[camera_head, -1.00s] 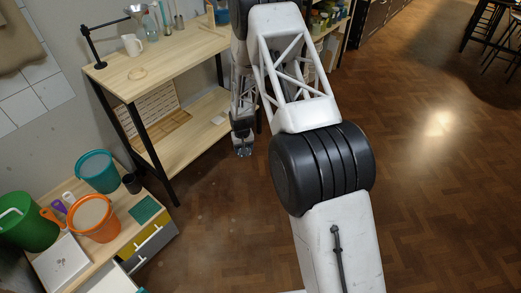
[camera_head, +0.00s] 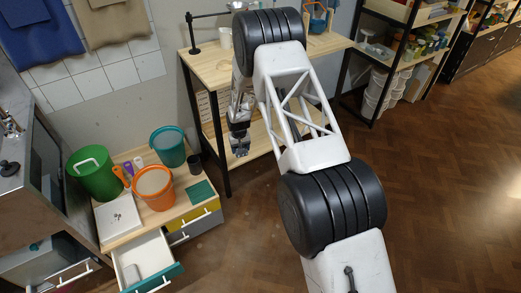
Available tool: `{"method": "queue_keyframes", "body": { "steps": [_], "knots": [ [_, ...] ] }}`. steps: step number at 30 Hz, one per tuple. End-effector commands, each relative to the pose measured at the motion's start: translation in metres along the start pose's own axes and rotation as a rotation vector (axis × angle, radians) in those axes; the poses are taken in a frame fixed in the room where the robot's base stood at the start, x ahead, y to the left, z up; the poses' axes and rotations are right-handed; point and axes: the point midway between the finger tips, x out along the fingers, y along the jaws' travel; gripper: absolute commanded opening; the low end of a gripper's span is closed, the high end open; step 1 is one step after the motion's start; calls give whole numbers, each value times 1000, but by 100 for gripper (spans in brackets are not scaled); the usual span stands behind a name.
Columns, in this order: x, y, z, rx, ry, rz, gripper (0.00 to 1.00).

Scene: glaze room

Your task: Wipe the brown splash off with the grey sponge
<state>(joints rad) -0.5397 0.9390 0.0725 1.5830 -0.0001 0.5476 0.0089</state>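My gripper (camera_head: 240,152) hangs fingers down in front of the lower shelf of the wooden bench (camera_head: 204,68). It is small and dark here; I cannot tell whether its fingers are apart, and I see nothing clearly held. The brown splash is not visible now; my arm covers part of the bench top. I cannot make out a grey sponge for certain. A pale grey item (camera_head: 132,273) lies in the open drawer (camera_head: 150,252) at lower left, too plain to name.
A low cabinet at left carries a green bucket (camera_head: 95,178), a teal bucket (camera_head: 169,152), an orange bucket (camera_head: 153,184), a dark cup (camera_head: 195,164) and a dark green flat piece (camera_head: 200,191). A white mug (camera_head: 225,38) stands on the bench. The floor (camera_head: 235,250) is clear.

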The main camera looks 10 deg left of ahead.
Motion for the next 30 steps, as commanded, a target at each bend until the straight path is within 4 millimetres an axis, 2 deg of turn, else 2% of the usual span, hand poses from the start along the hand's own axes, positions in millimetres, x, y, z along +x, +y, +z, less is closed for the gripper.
{"method": "queue_keyframes", "body": {
  "steps": [1, 15, 23, 30],
  "knots": [
    [0, -20, -6, -20, 1, 0, 43],
    [-4, -181, -36, -178, 2, 0, 43],
    [-7, -272, -40, -263, 2, 0, 43],
    [-9, -355, -36, -339, 1, 0, 43]
  ]
}}
